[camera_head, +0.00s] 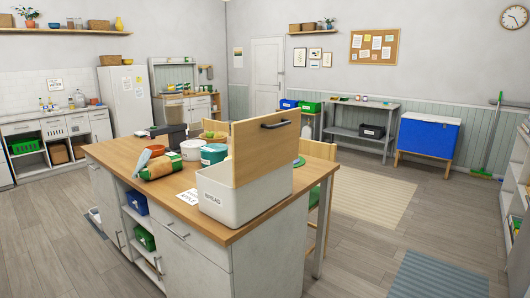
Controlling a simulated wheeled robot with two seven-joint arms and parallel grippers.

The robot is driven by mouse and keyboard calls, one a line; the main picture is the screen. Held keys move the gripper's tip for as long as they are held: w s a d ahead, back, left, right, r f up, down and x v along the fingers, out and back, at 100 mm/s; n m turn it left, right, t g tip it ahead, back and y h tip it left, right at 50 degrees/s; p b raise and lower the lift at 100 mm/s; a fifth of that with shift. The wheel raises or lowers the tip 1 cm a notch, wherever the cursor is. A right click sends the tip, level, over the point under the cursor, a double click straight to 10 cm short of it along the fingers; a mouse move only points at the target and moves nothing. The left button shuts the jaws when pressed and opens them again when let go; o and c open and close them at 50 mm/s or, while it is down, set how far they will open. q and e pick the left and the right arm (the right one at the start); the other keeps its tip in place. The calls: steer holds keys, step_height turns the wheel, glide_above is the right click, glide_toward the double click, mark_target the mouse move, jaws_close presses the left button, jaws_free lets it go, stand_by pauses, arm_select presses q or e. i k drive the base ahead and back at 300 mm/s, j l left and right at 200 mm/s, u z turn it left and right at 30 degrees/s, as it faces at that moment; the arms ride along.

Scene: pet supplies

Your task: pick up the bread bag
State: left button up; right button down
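A bag with orange-brown and green parts (161,166), which looks like the bread bag, lies on the wooden top of the kitchen island (130,152). It is left of a white bin marked BREAD (226,202), whose wooden lid (262,150) stands upright and open. Neither of my grippers shows in the head view.
A white paper note (187,196) lies near the island's front edge. A dark box (170,136) stands behind.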

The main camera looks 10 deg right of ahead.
mark_target(171, 162)
steer(key=i+j+z, duration=0.15)
steer(key=i, duration=0.4)
steer(key=i+j+z, duration=0.15)
steer(key=i, duration=0.4)
steer(key=i+j+z, duration=0.15)
steer(key=i, duration=0.4)
